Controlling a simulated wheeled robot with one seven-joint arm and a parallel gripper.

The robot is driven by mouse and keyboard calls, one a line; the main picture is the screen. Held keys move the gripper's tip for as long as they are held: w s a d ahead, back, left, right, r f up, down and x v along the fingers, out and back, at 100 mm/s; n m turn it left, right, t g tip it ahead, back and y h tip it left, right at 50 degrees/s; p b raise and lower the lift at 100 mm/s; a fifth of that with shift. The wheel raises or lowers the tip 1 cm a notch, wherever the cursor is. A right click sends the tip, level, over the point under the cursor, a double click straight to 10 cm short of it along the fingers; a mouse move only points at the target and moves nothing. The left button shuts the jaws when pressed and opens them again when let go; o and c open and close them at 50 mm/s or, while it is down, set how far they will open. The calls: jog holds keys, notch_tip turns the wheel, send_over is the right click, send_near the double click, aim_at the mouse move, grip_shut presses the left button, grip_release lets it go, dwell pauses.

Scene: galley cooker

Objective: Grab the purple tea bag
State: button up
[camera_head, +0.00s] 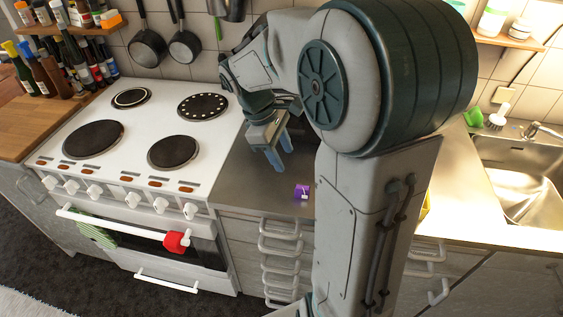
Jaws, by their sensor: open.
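The purple tea bag (302,191) is a small purple packet with a pale mark. It lies on the grey counter to the right of the cooker, close to the counter's front edge. My gripper (281,164) is above the same counter, up and to the left of the tea bag in the picture. Its bluish fingers point down, are open, and hold nothing. The gripper and the tea bag are apart. My arm hides the counter to the right of the tea bag.
The white cooker (143,188) with dark hotplates is on the left. A sink (525,170) is at the right. Pans (147,48) hang on the tiled wall, and bottles (50,70) stand at the far left. The counter around the tea bag looks clear on its left.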

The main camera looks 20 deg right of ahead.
jog(key=w+d+f+n, duration=0.2)
jog(key=w, duration=0.1)
send_near(301, 187)
jog(key=shift+g, duration=0.4)
jog(key=x, duration=0.4)
jog(key=shift+w+d+f, duration=0.3)
jog(key=shift+d+f, duration=0.05)
jog(key=shift+f, duration=0.05)
jog(key=shift+a+x, duration=0.15)
jog(key=shift+x, duration=1.2)
jog(key=shift+a+x, duration=0.15)
jog(key=shift+x, duration=1.15)
jog(key=shift+f, duration=0.1)
grip_shut()
